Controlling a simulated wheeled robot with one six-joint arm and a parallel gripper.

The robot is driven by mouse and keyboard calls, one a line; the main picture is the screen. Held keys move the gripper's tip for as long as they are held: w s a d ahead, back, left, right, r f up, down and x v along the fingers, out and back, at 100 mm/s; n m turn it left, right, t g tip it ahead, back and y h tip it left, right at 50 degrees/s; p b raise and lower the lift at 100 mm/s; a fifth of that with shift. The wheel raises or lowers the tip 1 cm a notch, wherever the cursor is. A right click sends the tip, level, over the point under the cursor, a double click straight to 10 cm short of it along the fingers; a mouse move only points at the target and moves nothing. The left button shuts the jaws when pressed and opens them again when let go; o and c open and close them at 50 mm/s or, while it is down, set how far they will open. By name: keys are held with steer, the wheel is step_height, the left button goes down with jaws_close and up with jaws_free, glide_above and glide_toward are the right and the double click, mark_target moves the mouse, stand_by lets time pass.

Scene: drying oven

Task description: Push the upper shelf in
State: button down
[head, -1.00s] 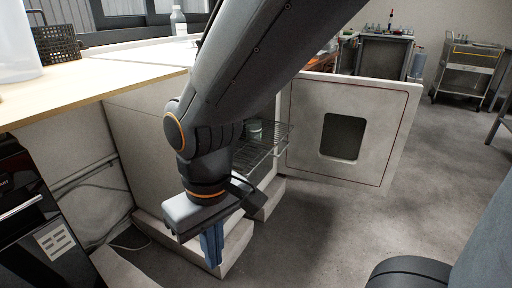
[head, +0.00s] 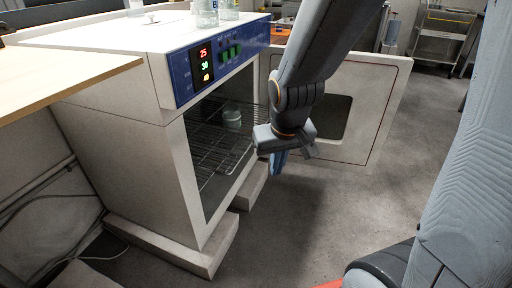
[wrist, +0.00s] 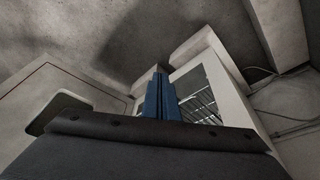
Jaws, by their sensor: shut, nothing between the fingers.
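The oven (head: 120,90) stands with its door (head: 375,110) wide open to the right. Inside, wire racks (head: 208,150) show through the opening, and a glass jar (head: 232,118) stands on one. The upper shelf (head: 258,110) seems to reach slightly past the right side of the opening; its far end is partly hidden by my arm. My gripper (head: 279,163) is shut and empty, pointing down in front of the opening, between it and the door. In the wrist view its blue fingers (wrist: 161,98) are together, with rack bars (wrist: 200,105) behind them.
Glass bottles (head: 207,12) stand on the oven top. A wooden worktop (head: 60,80) is at the left. The open door bounds the space right of my gripper. The floor (head: 300,220) in front is clear. A trolley (head: 440,40) stands far back.

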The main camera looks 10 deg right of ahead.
steer(key=w+d+f+m+t+y, duration=0.1)
steer(key=w+d+f+t, duration=0.1)
steer(key=w+d, duration=0.35)
steer(key=w+d+f+m+t+y, duration=0.1)
steer(key=w+d+f+m+t, duration=0.15)
steer(key=w, duration=0.65)
steer(key=w+d+f+t+y, duration=0.1)
steer(key=w+d+f+t, duration=0.1)
steer(key=w+d, duration=0.4)
steer(key=s+a+f+m+y, duration=0.4)
steer(key=s+y, duration=0.3)
steer(key=y, duration=0.5)
steer(key=w+d+f+b+x, duration=0.1)
steer(key=b+x, duration=0.1)
steer(key=x, duration=1)
steer(key=shift+w+t+b, duration=0.15)
steer(key=shift+t+b, duration=0.2)
steer(key=shift+b, duration=0.05)
steer(key=shift+w+a, duration=0.1)
steer(key=shift+a, duration=0.05)
